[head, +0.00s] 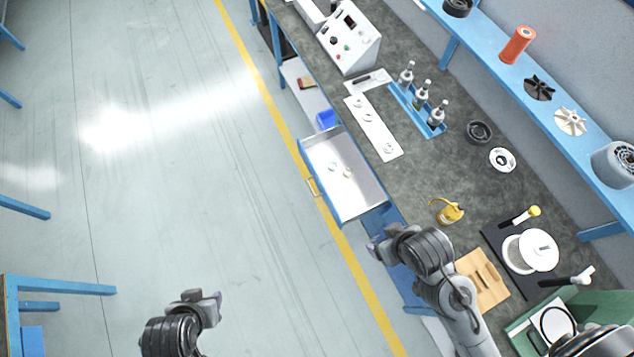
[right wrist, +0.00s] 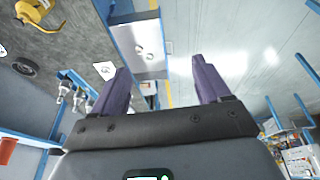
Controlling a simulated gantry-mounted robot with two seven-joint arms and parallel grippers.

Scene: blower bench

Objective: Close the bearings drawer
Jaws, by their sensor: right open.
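The bearings drawer (head: 325,150) is pulled out from the bench front, over the floor. The drawer also shows beyond my fingers in the right wrist view (right wrist: 150,67). My right gripper (head: 373,249) is near the drawer's lower right end, apart from it. Its purple fingers are spread and empty in the right wrist view (right wrist: 163,85). My left gripper (head: 217,296) is over open floor, away from the drawer; its finger gap is unclear.
The bench top (head: 440,165) holds a white strip (head: 373,128), a blue tray of bottles (head: 418,110) and a yellow can (head: 451,212). A blue bin (head: 326,119) sits on the shelf beside the drawer. The floor (head: 180,150) left of the drawer is clear.

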